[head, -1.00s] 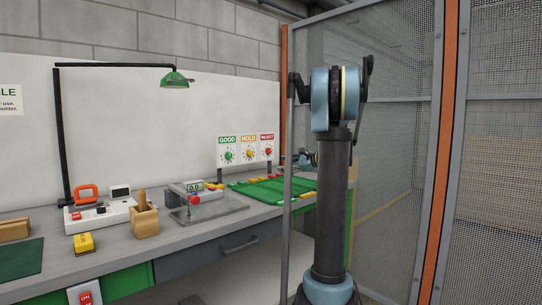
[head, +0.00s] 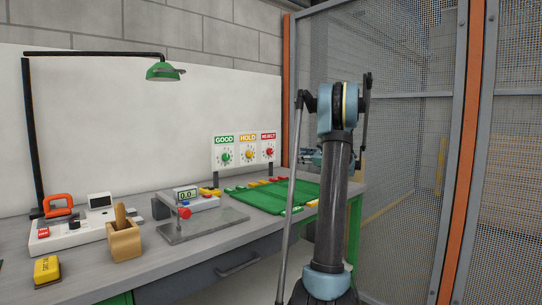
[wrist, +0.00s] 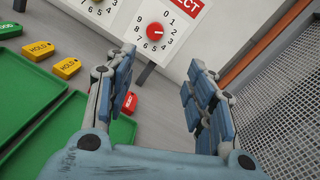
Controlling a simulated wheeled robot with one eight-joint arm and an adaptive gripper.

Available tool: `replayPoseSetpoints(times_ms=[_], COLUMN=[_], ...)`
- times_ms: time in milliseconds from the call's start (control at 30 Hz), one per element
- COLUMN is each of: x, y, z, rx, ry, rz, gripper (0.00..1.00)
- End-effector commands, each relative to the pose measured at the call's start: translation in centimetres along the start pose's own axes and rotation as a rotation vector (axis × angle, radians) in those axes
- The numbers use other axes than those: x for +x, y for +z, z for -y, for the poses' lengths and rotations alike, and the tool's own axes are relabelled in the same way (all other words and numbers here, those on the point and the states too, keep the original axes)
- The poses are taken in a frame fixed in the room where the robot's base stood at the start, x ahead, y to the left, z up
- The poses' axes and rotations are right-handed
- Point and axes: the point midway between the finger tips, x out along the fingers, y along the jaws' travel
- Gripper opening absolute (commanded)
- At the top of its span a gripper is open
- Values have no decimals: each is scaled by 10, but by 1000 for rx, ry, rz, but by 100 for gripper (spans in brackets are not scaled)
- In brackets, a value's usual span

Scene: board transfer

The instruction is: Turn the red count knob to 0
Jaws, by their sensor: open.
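The red count knob (wrist: 155,31) sits on the white dial card under the red REJECT label (wrist: 178,4). Numbers ring the knob, with 0 near the top in the wrist view. I cannot tell for sure which number it points to. In the head view the red knob (head: 270,153) is on the rightmost of three cards at the back of the bench. My gripper (wrist: 162,60) is open and empty, its fingers on either side below the knob in the picture, apart from it. In the head view my arm mostly hides the gripper.
Green (head: 226,157) and yellow (head: 248,155) knobs are on the neighbouring cards. A green mat or tray (head: 268,197) with several coloured blocks lies before them. A mesh fence (head: 400,140) stands close on the right. A wooden holder (head: 124,242) stands at left.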

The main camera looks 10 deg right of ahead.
Motion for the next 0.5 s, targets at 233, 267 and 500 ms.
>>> replayPoseSetpoints(times_ms=[233,267,500], x=[53,59,104], y=[5,6,7], z=[-14,-15,-20], rx=[-1,-1,-1], ry=[22,23,27], rz=[8,8,9], gripper=[50,50,50])
